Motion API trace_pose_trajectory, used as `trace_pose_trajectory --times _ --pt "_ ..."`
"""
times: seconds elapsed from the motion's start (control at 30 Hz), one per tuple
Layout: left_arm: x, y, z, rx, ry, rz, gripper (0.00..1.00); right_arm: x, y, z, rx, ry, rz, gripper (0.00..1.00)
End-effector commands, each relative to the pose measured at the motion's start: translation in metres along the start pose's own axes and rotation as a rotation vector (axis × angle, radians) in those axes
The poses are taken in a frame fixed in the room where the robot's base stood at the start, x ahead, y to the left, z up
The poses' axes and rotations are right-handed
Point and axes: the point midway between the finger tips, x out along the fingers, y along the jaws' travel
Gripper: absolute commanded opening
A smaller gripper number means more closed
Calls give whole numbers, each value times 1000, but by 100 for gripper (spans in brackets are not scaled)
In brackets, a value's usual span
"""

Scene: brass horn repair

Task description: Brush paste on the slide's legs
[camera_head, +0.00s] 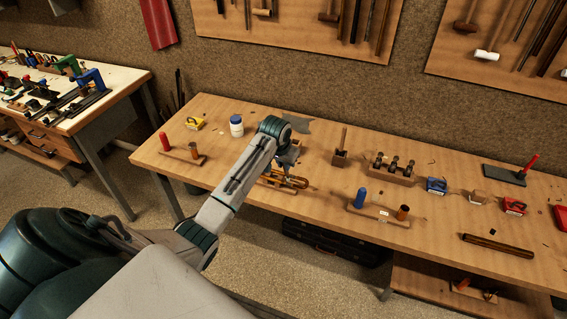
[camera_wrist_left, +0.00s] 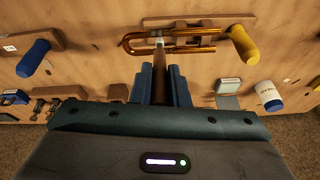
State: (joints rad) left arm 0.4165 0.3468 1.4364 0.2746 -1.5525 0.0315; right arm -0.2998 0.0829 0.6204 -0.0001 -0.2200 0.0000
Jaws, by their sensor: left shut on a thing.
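The brass slide (camera_wrist_left: 195,53), a long U with two legs, lies on a wooden board with a yellow peg (camera_wrist_left: 243,45) in the left wrist view. In the head view the slide (camera_head: 292,181) shows just beyond my forearm, partly hidden. My left gripper (camera_wrist_left: 158,85) is shut on a brown wooden handle, which I take to be the brush (camera_wrist_left: 160,62). Its pale tip is over or against the legs near the slide's left part; I cannot tell if it touches. In the head view my left gripper (camera_head: 290,156) is above the bench, its fingers mostly hidden. My right gripper is out of view.
A white jar with a blue lid (camera_head: 236,127) stands at the back left of the bench. A wooden block with a post (camera_head: 340,156) and a board with a blue peg (camera_head: 361,198) are to the right.

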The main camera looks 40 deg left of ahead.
Motion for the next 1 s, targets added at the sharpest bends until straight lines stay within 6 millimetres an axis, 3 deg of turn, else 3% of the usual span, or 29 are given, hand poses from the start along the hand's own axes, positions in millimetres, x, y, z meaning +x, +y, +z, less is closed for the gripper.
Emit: trace_pose_trajectory --times 1.0 --pt "8 0 3 0 -1 0 0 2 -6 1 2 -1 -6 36"
